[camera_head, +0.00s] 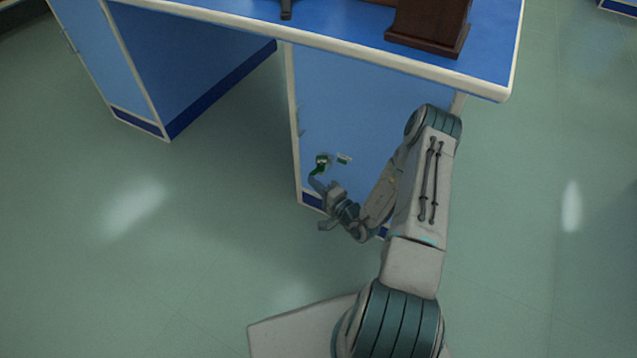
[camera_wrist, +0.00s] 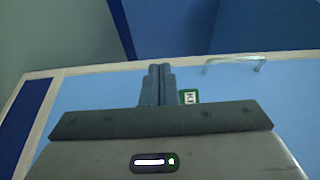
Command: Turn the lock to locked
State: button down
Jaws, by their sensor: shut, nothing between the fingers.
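The lock (camera_head: 321,162) is a small green and white piece on the blue cabinet front, low under the bench top. A small pale label or plate (camera_head: 344,158) sits just right of it. My gripper (camera_head: 316,182) is at the lock's lower side, very close to it; I cannot tell whether they touch. In the wrist view the two fingers of my gripper (camera_wrist: 160,70) are together with nothing between them. A green-edged piece with white lettering (camera_wrist: 189,97) shows just right of the fingers, partly hidden by the gripper body. The lock's turned position is too small to read.
The blue cabinet (camera_head: 350,110) stands under the white-edged bench top (camera_head: 420,68). A pale handle (camera_wrist: 234,62) shows on the cabinet in the wrist view. A dark brown wooden object (camera_head: 428,25) stands on the bench. The floor (camera_head: 200,240) to the left is clear.

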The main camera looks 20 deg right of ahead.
jog(key=shift+w+a+p, duration=0.7)
jog(key=shift+w+a, duration=0.05)
jog(key=shift+a, duration=0.1)
jog(key=shift+w+a, duration=0.1)
dwell(1.3)
jog(key=s+a+p, duration=0.2)
jog(key=s+p, duration=0.1)
jog(key=s, duration=1)
